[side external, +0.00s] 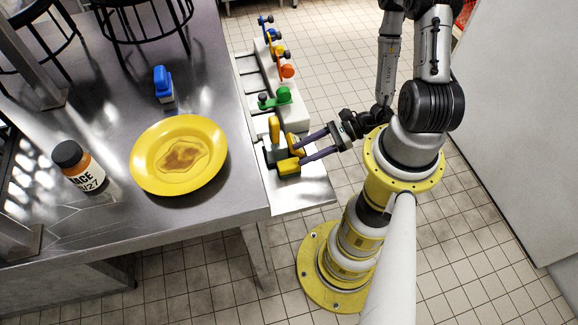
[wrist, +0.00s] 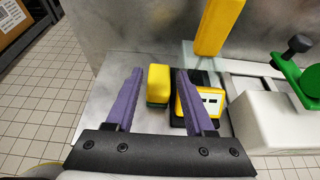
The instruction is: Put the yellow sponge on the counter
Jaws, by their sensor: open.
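The yellow sponge (wrist: 159,78), a small block with a dark green underside, shows in the wrist view between the two purple fingers of my gripper (wrist: 160,72). In the side view the sponge (side external: 288,167) sits at the near end of the metal side shelf (side external: 305,195). My gripper (side external: 298,151) reaches in from the right, low over the shelf, open, with its fingertips at the sponge. I cannot tell whether either finger touches it. The steel counter (side external: 105,125) lies to the left of the shelf.
A yellow-and-black device (wrist: 187,105) stands close right of the sponge, partly behind a finger. A yellow upright handle (side external: 274,129) and green clamp (side external: 284,95) are nearby. The counter holds a stained yellow plate (side external: 150,143), blue-topped item (side external: 162,80) and bottle (side external: 78,165).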

